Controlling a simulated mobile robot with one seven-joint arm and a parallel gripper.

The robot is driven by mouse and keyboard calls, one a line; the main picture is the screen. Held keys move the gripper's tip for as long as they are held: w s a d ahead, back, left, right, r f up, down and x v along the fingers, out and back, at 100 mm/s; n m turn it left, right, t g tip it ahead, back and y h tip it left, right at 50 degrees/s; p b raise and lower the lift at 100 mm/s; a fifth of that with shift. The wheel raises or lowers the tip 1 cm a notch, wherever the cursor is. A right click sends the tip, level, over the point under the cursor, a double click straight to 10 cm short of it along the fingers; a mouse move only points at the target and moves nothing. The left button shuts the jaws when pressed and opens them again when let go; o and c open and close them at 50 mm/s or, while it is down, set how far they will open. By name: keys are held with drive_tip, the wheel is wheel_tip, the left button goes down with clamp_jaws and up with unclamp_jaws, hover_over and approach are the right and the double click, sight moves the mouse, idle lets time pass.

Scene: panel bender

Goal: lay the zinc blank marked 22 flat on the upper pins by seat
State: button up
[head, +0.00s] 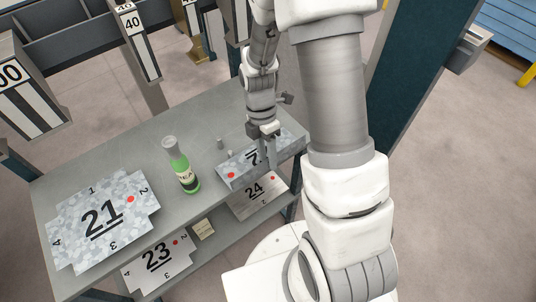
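A mottled zinc piece (232,171) with a raised front side and a red dot lies at the right end of the grey table's upper top. Its number is mostly covered by my gripper, so I cannot read whether it is 22. My gripper (264,158) points down over this piece, with its fingers at or just above its top. I cannot tell whether they touch it, or how wide they are apart. A small grey peg (220,144) stands just behind the piece; I cannot tell if it is one of the upper pins.
A flat mottled blank marked 21 (85,240) lies at the left of the table (150,200). A green bottle (181,165) stands between it and the covered piece. Blanks 23 (170,262) and 24 (250,207) lie on the lower shelf. Striped blocks (137,42) stand behind.

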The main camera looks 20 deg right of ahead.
drive_tip(key=w+t, duration=0.1)
drive_tip(key=w, duration=0.1)
drive_tip(key=w+t, duration=0.1)
drive_tip(key=w, duration=0.1)
drive_tip(key=w+t, duration=0.1)
drive_tip(key=w, duration=0.1)
drive_tip(key=shift+w+a+f, duration=0.35)
drive_tip(key=shift+w, duration=0.05)
wheel_tip(320, 180, up, 18)
drive_tip(key=s+g+p, duration=0.2)
drive_tip(key=g+p, duration=0.1)
drive_tip(key=shift+s+d+f, duration=0.2)
drive_tip(key=shift+d, duration=0.15)
drive_tip(key=s+r+m+t, duration=0.8)
drive_tip(key=s+r+m, duration=0.5)
drive_tip(key=m, duration=0.8)
drive_tip(key=shift+s+a+r+m+t, duration=0.3)
drive_tip(key=shift+a+r, duration=0.05)
drive_tip(key=shift+r, duration=0.05)
